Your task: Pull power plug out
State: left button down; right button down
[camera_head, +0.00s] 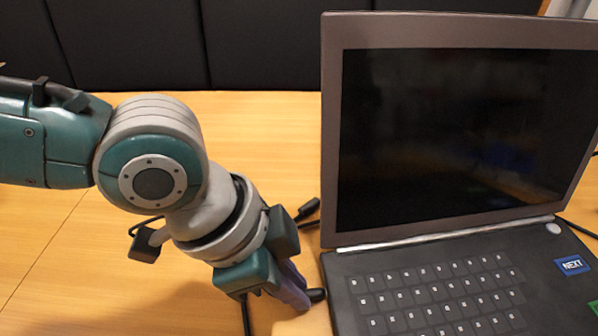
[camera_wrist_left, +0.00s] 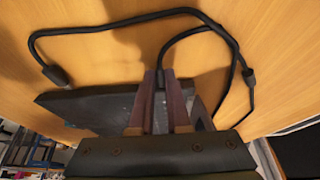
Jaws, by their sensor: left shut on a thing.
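The open laptop (camera_head: 350,290) stands on the wooden table at the right, with its dark screen up; part of it also shows in the left wrist view (camera_wrist_left: 90,105). My left gripper (camera_head: 300,296) is at the laptop's left side edge, pointing down. It is shut on the black power plug (camera_head: 317,295), whose dark end shows beyond the fingers. In the left wrist view a black cable (camera_wrist_left: 172,40) runs up from between the fingers (camera_wrist_left: 165,95). The fingers hide most of the plug. I cannot tell whether it still sits in the socket. My right gripper is not in view.
Two loose black connectors lie on the table, one behind my left gripper (camera_head: 309,208), and in the left wrist view one at the left (camera_wrist_left: 56,76). Cable loops lie near the laptop's side. The table (camera_head: 270,130) behind my left wrist is clear up to the dark panel (camera_head: 270,45).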

pick_arm(q)
jog(key=shift+s+a+r, duration=0.1)
jog(key=shift+a, duration=0.25)
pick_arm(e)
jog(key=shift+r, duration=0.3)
pick_arm(q)
jog(key=shift+s+a+p, duration=0.15)
jog(key=shift+a+p, duration=0.45)
jog(key=shift+a, duration=0.3)
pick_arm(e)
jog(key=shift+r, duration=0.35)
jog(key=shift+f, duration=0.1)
pick_arm(q)
jog(key=c, duration=0.9)
grip_release()
jog(key=shift+o, duration=0.2)
jog(key=p+v, duration=0.2)
jog(key=v, duration=0.7)
jog(key=shift+r+p, duration=0.35)
jog(key=shift+p, duration=0.05)
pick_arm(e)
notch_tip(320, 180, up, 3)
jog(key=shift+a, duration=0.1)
pick_arm(q)
jog(key=shift+a, duration=0.1)
